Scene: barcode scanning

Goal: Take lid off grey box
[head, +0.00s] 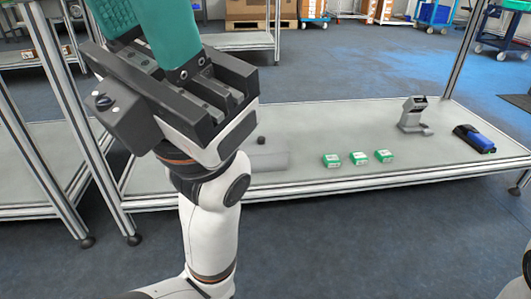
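A light grey box (270,158) sits on the shelf in the head view, mostly hidden behind my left arm. A small dark knob (261,140) shows at its top, perhaps on the lid; the lid's edge cannot be made out. My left gripper (150,25) is large in the foreground, raised in front of and above the box, with teal fingers pointing up. Its fingertips are cut off by the top edge, so I cannot tell if it is open. My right gripper is not in view.
Several small green-and-white boxes (359,158) stand in a row right of the grey box. A grey scanner on a stand (413,113) and a black-and-blue device (474,138) are farther right. Metal posts (75,110) rise at the left. The shelf (330,120) behind the green boxes is clear.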

